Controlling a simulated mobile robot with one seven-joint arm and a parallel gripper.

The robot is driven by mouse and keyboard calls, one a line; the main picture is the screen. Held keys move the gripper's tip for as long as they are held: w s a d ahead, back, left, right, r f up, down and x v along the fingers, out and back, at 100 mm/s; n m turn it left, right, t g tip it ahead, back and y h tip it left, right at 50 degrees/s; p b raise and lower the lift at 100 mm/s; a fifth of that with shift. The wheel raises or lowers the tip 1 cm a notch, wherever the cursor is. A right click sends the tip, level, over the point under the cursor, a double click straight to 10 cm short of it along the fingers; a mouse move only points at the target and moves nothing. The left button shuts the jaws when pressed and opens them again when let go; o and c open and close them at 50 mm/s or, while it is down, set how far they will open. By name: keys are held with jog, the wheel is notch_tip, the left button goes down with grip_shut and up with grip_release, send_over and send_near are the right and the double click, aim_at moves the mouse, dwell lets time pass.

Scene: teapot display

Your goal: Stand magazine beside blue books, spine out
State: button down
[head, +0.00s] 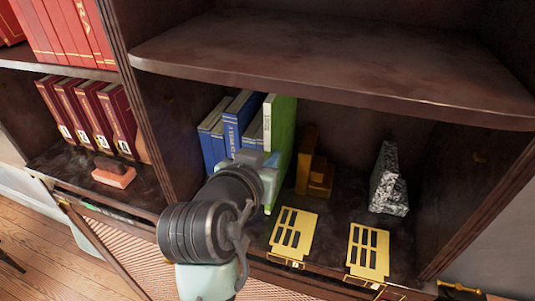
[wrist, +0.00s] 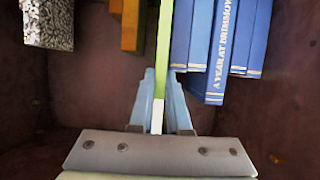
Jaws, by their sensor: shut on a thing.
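The green magazine (head: 283,122) stands roughly upright on the lower right shelf, just right of the blue books (head: 232,125). A narrow pale edge with dark marks, seemingly its spine, faces out. My gripper (wrist: 160,100) is shut on the magazine, which also shows in the wrist view (wrist: 164,45), with one finger on each side. In the head view my wrist hides its lower front, so I cannot tell whether its bottom touches the shelf. In the wrist view the blue books (wrist: 220,45) are close on the right, with a thin gap at most.
A gold-brown bookend-like block (head: 312,175) stands right of the magazine. A speckled stone block (head: 388,180) is farther right. Two yellow slotted plates (head: 293,232) (head: 367,252) lie at the shelf's front edge. The upper shelf board (head: 340,60) overhangs; a dark divider (head: 135,95) is left.

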jog(key=shift+f, duration=0.15)
jog(key=c, duration=0.9)
grip_release()
jog(key=shift+r, duration=0.3)
jog(key=b+v, duration=0.2)
jog(key=v, duration=1)
